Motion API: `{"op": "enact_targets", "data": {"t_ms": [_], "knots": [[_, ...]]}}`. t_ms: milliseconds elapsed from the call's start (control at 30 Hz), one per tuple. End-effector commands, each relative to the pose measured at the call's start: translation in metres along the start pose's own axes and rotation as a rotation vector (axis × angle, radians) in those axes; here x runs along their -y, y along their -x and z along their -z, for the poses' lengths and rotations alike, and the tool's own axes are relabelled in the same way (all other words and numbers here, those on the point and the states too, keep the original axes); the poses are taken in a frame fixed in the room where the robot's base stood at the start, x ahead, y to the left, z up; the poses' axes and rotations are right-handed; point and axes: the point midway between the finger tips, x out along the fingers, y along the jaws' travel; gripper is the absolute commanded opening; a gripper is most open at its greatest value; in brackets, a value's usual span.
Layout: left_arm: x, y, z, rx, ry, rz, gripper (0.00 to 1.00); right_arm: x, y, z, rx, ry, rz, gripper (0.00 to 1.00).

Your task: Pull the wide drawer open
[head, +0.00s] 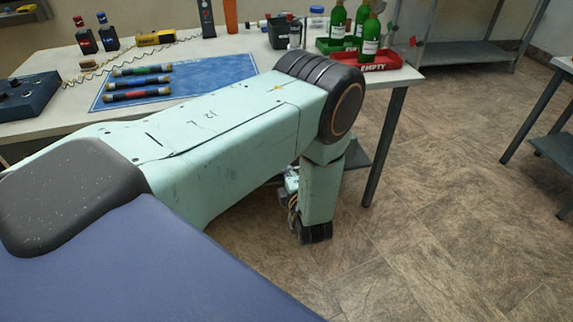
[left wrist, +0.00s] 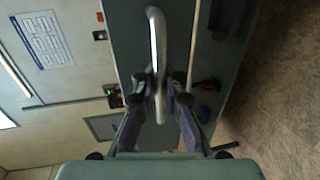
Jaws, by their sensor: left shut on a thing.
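In the left wrist view a silver curved bar handle (left wrist: 155,38) stands out from a dark grey-green drawer front (left wrist: 127,42). My left gripper (left wrist: 160,92) has its two fingers on either side of the handle and is shut on it. In the head view my left arm reaches over the workbench and bends down at its front right; the handle and drawer are hidden there behind the arm and bench. Whether the drawer stands open cannot be told. My right gripper is in neither view.
The workbench (head: 40,131) carries a blue mat (head: 215,74) with striped rods, green bottles (head: 370,38) and a red tray (head: 383,63) marked EMPTY. A metal shelf (head: 460,52) stands at the back right. The brown floor (head: 440,190) right of the bench is clear.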

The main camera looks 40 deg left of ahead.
Motion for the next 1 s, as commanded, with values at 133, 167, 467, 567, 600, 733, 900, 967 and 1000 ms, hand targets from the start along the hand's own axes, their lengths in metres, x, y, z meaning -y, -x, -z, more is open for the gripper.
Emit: {"op": "enact_targets", "data": {"t_ms": [133,167,467,567,600,733,900,967,1000], "knots": [[-0.0012,0.0050,0.0014,-0.006,0.001,-0.005,0.00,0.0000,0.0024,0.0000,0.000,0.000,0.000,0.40],[-0.0010,0.0057,0.0013,-0.006,0.001,-0.005,0.00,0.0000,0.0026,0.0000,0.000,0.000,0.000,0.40],[0.0002,0.0094,0.0014,-0.005,0.001,-0.005,0.00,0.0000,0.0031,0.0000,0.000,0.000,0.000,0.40],[0.0002,0.0097,0.0013,-0.005,0.001,-0.005,0.00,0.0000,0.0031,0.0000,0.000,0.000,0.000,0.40],[0.0003,0.0099,0.0013,-0.005,0.000,-0.005,0.00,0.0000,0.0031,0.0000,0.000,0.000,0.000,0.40],[0.0004,0.0105,0.0013,-0.004,0.000,-0.005,0.10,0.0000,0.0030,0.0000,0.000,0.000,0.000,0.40],[0.0008,0.0109,0.0007,-0.003,0.000,-0.004,0.19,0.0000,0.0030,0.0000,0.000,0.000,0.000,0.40],[0.0010,0.0109,0.0005,-0.002,0.000,-0.003,0.19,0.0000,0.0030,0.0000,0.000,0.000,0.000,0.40],[0.0010,0.0110,0.0004,-0.002,0.000,-0.003,0.19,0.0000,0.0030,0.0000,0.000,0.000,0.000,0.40]]}}
